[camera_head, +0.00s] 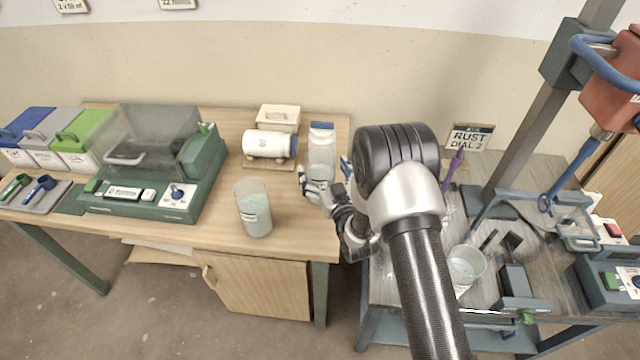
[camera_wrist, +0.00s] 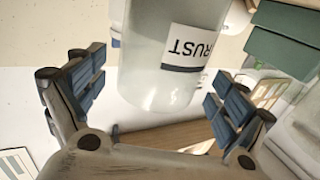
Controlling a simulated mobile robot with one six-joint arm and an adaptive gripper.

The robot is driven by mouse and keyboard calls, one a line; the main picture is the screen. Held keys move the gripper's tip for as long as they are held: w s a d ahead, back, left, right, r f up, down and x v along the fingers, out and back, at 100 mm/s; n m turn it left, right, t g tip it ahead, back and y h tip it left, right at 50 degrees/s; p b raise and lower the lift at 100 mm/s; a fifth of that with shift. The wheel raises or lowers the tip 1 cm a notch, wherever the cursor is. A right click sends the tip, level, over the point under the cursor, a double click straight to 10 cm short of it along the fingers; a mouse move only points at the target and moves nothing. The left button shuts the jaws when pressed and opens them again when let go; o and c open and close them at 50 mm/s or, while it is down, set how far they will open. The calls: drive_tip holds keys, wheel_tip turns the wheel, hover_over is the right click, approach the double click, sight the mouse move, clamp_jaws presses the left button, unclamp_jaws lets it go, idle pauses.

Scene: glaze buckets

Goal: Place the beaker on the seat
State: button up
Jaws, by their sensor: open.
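A translucent beaker (camera_head: 319,172) stands on the wooden table near its right end, partly covered by my gripper (camera_head: 322,191). In the wrist view the beaker (camera_wrist: 165,75) carries a white and dark label reading RUST. My gripper (camera_wrist: 160,92) is open, with a blue-padded finger on either side of the beaker and visible gaps to both.
A second labelled beaker (camera_head: 253,210) stands near the table's front edge. A green machine (camera_head: 140,197) fills the left. A pale cup (camera_head: 466,266) and red-headed stand (camera_head: 612,85) are right.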

drive_tip(key=shift+w+a, duration=0.2)
drive_tip(key=shift+w, duration=0.3)
drive_tip(key=shift+c, duration=0.4)
drive_tip(key=c, duration=2)
drive_tip(key=shift+r, duration=0.2)
drive_tip(key=shift+c, duration=0.4)
drive_tip(key=shift+r, duration=0.2)
